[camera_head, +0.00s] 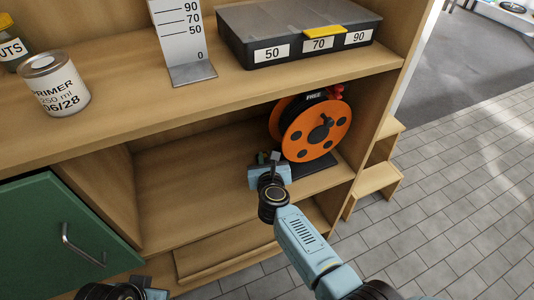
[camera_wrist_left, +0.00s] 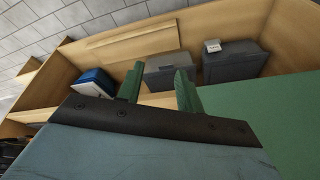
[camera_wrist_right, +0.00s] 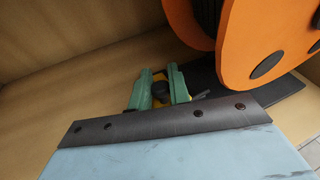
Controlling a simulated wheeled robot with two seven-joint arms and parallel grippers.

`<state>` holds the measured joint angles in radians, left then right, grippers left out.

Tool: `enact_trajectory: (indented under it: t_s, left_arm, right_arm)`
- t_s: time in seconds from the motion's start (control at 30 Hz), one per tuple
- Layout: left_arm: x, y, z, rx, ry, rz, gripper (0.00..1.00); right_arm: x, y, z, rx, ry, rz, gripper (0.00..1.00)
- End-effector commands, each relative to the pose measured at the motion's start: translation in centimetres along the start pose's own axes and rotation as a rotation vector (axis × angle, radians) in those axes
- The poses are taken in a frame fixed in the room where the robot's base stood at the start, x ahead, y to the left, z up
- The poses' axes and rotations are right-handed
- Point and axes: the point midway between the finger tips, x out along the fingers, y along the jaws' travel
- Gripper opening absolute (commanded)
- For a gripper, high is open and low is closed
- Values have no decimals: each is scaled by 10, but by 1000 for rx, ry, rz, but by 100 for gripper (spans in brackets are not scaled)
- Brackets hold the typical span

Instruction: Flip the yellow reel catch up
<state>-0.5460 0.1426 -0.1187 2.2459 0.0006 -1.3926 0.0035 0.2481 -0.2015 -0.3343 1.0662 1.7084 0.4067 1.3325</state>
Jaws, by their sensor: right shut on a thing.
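The orange cable reel (camera_head: 303,143) stands on a dark base plate (camera_head: 318,163) on the shelf under the worktop. A label reading FREE (camera_head: 314,96) shows at its top. My right gripper (camera_head: 268,158) is low at the reel's left side. In the right wrist view its green fingers (camera_wrist_right: 160,88) are closed around a dark knob on the yellow catch (camera_wrist_right: 163,75), which they partly hide. The catch lies beside the reel's left edge. My left gripper shows only partly at the bottom of the head view; in the left wrist view its fingers (camera_wrist_left: 158,88) are apart and empty.
A primer can (camera_head: 55,84), a height gauge (camera_head: 184,40) and a grey case (camera_head: 297,35) with a yellow latch stand on the worktop. A green door (camera_head: 60,235) is at lower left. The shelf left of the reel is clear. Grey boxes (camera_wrist_left: 232,62) show in the left wrist view.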

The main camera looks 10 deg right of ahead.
Motion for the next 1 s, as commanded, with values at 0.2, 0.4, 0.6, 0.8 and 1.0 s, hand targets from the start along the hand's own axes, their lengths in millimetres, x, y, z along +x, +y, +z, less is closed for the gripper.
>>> enact_trajectory:
  t_s: [0.2, 0.4, 0.6, 0.8, 1.0]
  left_arm:
    - [33, -12, 15, 8, -48, -21, 36]
    - [56, -20, 27, 12, -62, -33, 36]
    - [64, -23, 31, 13, -64, -37, 36]
    - [65, -23, 31, 13, -63, -37, 36]
    - [64, -23, 31, 13, -63, -37, 36]
  right_arm:
    - [2, -4, 8, -12, 34, -9, 0]
    - [3, -3, 9, -20, 61, -7, 0]
    - [3, -2, 8, -23, 68, -5, 0]
    - [3, -2, 8, -23, 68, -4, 0]
    - [2, -1, 7, -23, 70, -2, 38]
